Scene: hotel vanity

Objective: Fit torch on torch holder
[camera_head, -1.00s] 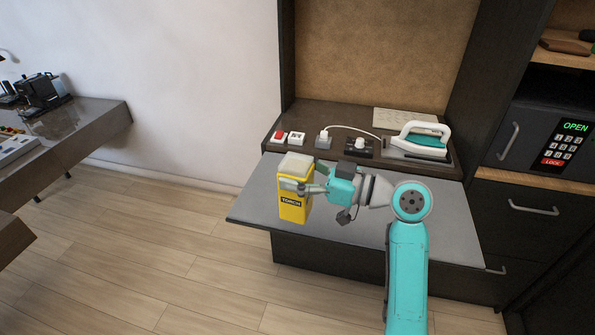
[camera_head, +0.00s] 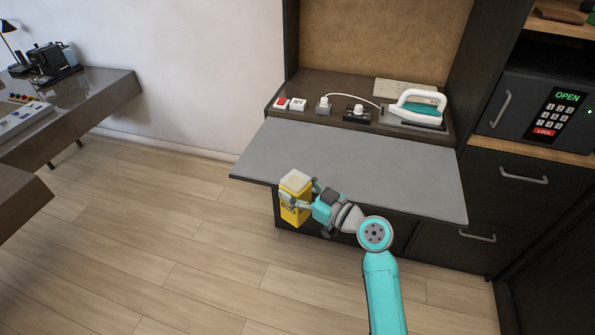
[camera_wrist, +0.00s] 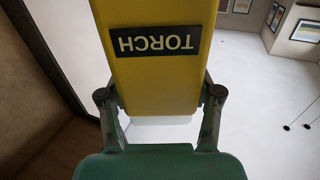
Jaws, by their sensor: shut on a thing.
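The torch is a yellow box shape with a pale top. In the head view the torch (camera_head: 294,212) is upright, slightly tilted, in front of the grey pull-out shelf's near edge. My gripper (camera_head: 298,200) is shut around its upper part, reaching from the right. In the wrist view the torch (camera_wrist: 165,78) fills the middle, its black TORCH label upside down, with my gripper's fingers (camera_wrist: 160,100) on both sides. I cannot make out a torch holder in either view.
The grey shelf (camera_head: 350,160) is bare. Behind it are switches and sockets (camera_head: 290,104) and a white and teal iron (camera_head: 417,106). A safe (camera_head: 535,110) reading OPEN stands at the right. A dark desk (camera_head: 85,105) is at the left; the wooden floor (camera_head: 150,220) between is clear.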

